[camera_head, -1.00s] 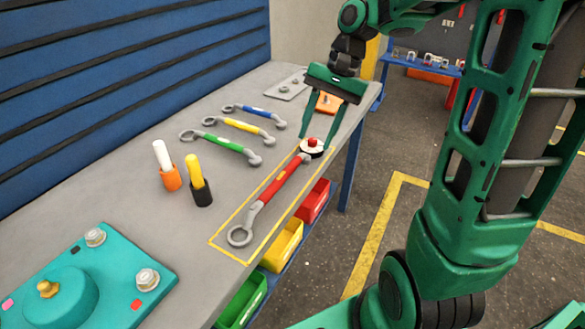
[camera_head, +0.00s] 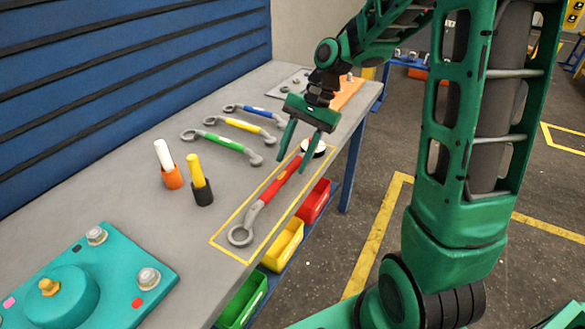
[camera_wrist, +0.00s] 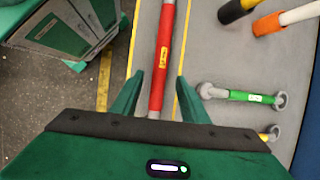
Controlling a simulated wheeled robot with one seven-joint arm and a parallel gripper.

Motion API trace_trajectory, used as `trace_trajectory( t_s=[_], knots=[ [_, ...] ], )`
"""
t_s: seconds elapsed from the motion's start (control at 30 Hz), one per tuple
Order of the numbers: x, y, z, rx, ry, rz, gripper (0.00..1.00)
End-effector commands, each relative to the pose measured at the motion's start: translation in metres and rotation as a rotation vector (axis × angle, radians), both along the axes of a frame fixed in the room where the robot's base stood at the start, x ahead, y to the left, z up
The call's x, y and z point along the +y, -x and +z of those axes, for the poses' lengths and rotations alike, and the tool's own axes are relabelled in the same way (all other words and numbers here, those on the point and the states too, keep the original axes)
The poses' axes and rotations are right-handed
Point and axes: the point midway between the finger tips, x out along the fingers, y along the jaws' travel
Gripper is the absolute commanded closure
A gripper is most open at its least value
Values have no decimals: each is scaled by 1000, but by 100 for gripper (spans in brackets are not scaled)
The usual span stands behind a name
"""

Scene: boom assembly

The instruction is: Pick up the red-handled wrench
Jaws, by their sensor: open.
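The red-handled wrench (camera_head: 276,187) lies on the grey workbench inside a yellow outlined rectangle, its grey ring end towards the front. My gripper (camera_head: 293,160) is open and empty, above the far part of the red handle. In the wrist view the red handle (camera_wrist: 162,62) runs between the two fingertips of my gripper (camera_wrist: 158,88), with a finger on each side. The fingers hide part of the wrench's far end in the head view. I cannot tell the exact height of the fingertips over the handle.
Wrenches with green (camera_head: 222,142), yellow (camera_head: 236,126) and blue (camera_head: 254,111) handles lie to the left. An orange-based marker (camera_head: 168,165) and a black-based yellow one (camera_head: 199,180) stand nearby. A teal fixture (camera_head: 100,270) is in front.

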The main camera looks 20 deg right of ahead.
Motion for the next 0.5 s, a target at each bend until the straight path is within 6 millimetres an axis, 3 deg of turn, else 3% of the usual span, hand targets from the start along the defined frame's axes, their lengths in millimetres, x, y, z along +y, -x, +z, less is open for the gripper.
trace_trajectory(
  t_s=[0.2, 0.5],
  knots=[
    [11, 3, -23, 1, -1, 2, 59],
    [12, 3, -26, 0, 0, 1, 61]
  ],
)
